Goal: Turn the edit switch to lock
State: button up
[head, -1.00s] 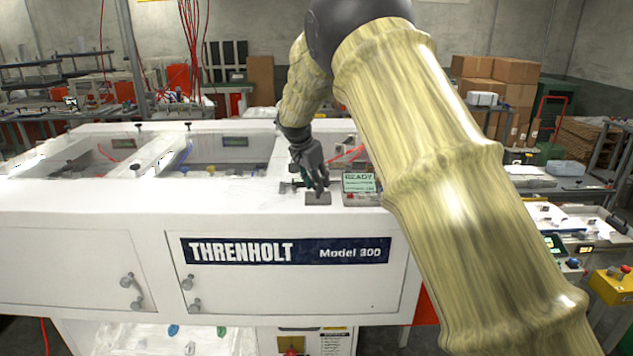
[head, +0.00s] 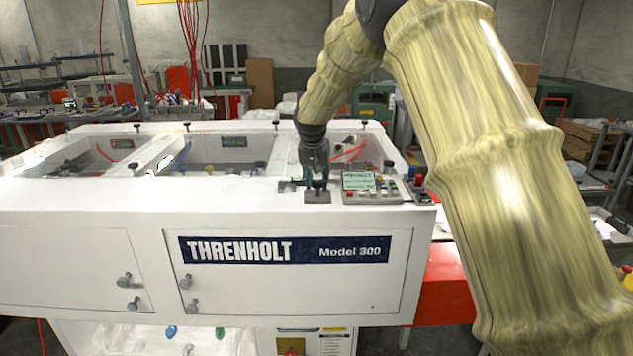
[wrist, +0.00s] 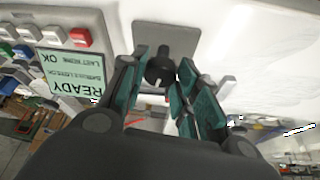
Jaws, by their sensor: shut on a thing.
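The edit switch, a black round knob (wrist: 160,70), stands on a grey square plate (wrist: 165,36) in the wrist view. The plate (head: 318,197) also shows on the front ledge of the white THRENHOLT machine in the head view. My gripper (head: 317,184) points down over this plate. In the wrist view its teal finger pads (wrist: 160,85) lie on either side of the knob, shut on it. The fingers hide the knob in the head view, and I cannot read any switch marking.
A control panel (head: 368,198) with a green display and coloured buttons sits just right of the plate. Its display (wrist: 70,73) reads READY in the wrist view. Open bays (head: 230,155) lie behind the ledge. The ledge to the left is mostly clear.

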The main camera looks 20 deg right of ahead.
jog(key=n, duration=0.2)
jog(key=n+y, duration=0.1)
jog(key=n, duration=0.1)
jog(key=n+y+p, duration=0.1)
jog(key=n, duration=0.1)
jog(key=shift+d+t, duration=0.3)
jog(key=n+y, duration=0.1)
jog(key=n, duration=0.1)
jog(key=n+y+p, duration=0.1)
jog(key=n, duration=0.2)
jog(key=shift+d+g, duration=0.1)
jog(key=shift+g, duration=0.3)
jog(key=shift+f, duration=0.1)
jog(key=o, duration=1)
